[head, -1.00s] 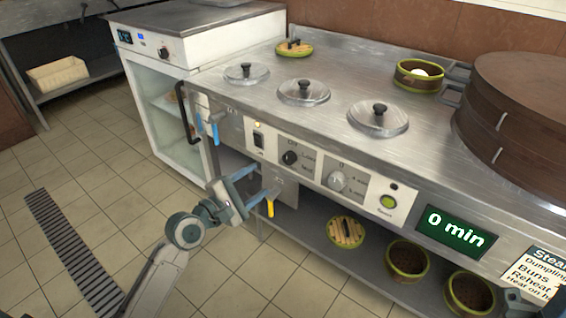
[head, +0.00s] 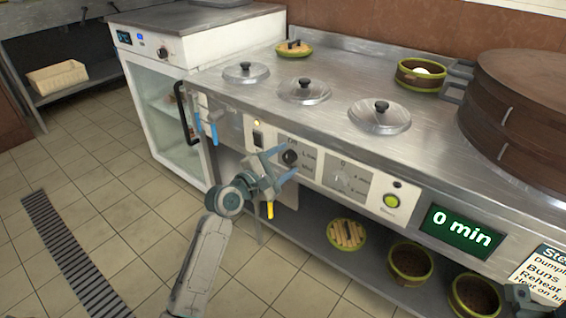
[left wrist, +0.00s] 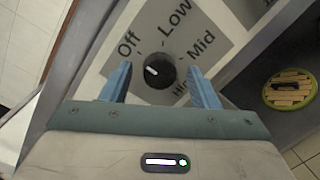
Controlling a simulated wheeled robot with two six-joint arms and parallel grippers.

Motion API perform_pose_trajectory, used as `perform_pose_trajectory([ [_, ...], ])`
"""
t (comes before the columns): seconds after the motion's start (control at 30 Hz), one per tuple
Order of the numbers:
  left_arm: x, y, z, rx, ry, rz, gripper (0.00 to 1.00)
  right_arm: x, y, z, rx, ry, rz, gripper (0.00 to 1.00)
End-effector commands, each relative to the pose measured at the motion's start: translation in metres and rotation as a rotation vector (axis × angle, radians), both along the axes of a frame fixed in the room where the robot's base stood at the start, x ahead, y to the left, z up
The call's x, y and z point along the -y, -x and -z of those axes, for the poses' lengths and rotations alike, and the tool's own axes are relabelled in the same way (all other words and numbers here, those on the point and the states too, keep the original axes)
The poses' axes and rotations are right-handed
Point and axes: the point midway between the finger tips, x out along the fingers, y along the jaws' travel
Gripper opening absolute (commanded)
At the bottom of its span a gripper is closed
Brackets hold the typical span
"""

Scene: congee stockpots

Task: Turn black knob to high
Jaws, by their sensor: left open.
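The black knob (head: 290,157) is on the white control panel at the stove's front. In the left wrist view, the knob (left wrist: 160,71) has a white mark pointing up-left, toward the Off label (left wrist: 129,43). Low (left wrist: 177,20) and Mid (left wrist: 202,46) are readable; the High label is partly hidden. My left gripper (head: 281,164) is in front of the knob, open. In the wrist view its two blue fingers (left wrist: 160,86) are spread to either side of the knob, with gaps. A grey piece of my right gripper (head: 518,296) shows at the lower right edge.
A rocker switch (head: 258,138) with an amber light above it is left of the knob. A yellow-handled tool (head: 270,210) hangs below. Lidded pots (head: 304,91) are on top.

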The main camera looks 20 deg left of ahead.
Motion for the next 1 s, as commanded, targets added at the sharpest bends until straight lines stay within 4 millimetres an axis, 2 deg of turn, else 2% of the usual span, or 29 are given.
perform_pose_trajectory([
  [0.1, 0.0, 0.0, 0.0, 0.0, 0.0, 0.0, 0.55, 0.0, 0.0, 0.0, 0.0, 0.0, 0.0, 0.22],
  [0.13, 0.0, 0.0, 0.0, 0.0, 0.0, 0.0, 0.51, 0.0, 0.0, -0.001, 0.0, 0.0, 0.0, 0.22],
  [0.33, 0.0, 0.0, 0.0, 0.0, 0.0, 0.0, 0.12, 0.0, 0.0, -0.001, 0.001, 0.0, 0.0, 0.22],
  [0.67, 0.0, 0.001, -0.001, 0.011, -0.034, 0.0, 0.1, 0.0, 0.0, -0.005, 0.002, 0.001, 0.0, 0.22],
  [1.0, 0.0, 0.001, -0.003, 0.084, -0.237, 0.001, 0.1, -0.001, -0.001, -0.013, -0.029, 0.017, -0.002, 0.22],
])
